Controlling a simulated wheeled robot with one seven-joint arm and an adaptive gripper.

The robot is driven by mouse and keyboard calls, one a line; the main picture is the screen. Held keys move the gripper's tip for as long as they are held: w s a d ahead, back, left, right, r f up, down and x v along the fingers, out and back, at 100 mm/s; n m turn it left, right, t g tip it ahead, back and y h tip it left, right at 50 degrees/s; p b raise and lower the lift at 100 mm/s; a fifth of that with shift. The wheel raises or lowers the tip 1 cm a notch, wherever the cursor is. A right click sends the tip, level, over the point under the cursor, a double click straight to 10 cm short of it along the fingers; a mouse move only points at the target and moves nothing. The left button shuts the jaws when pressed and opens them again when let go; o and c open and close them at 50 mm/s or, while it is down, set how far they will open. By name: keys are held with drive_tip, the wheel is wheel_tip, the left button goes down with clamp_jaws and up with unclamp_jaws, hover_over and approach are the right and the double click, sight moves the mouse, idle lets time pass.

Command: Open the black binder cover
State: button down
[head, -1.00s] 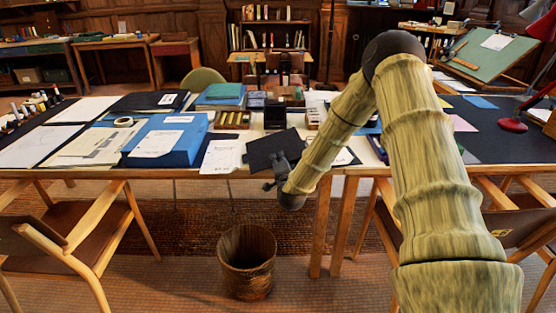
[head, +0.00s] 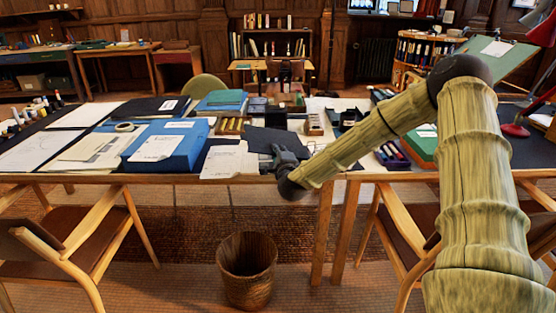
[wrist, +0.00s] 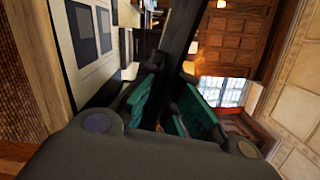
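The black binder cover (head: 268,139) stands raised and tilted on the near table, around the middle of the head view. My gripper (head: 284,156) is at its lower right side, above the table's front edge. In the wrist view the cover shows as a dark band (wrist: 182,40) running up from between my two teal-padded fingers (wrist: 172,92). The fingers are close together and appear shut on the cover's edge; the exact contact is dark. White pages (wrist: 98,62) with dark squares lie to the left in the wrist view. Part of the cover is hidden behind my gripper in the head view.
A blue box (head: 180,150) with papers is left of the binder. Loose white sheets (head: 225,162) lie between them. A wooden tray (head: 313,124) stands behind and right. A green box (head: 422,143) is further right. A wastebasket (head: 246,268) and chairs stand in front.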

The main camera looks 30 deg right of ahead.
drive_tip(key=shift+s+d+r+m+b, duration=0.1)
drive_tip(key=shift+d+r+m+b, duration=0.15)
drive_tip(key=shift+r+m, duration=0.35)
drive_tip(key=shift+s+d+r+m+b, duration=0.1)
drive_tip(key=shift+d+r+m+b, duration=0.15)
drive_tip(key=shift+r+m, duration=0.3)
drive_tip(key=c, duration=1.7)
unclamp_jaws()
drive_tip(key=v, duration=1.2)
drive_tip(key=shift+f, duration=0.15)
drive_tip(key=p+v, duration=0.1)
drive_tip(key=v, duration=1.1)
drive_tip(key=shift+s, duration=0.2)
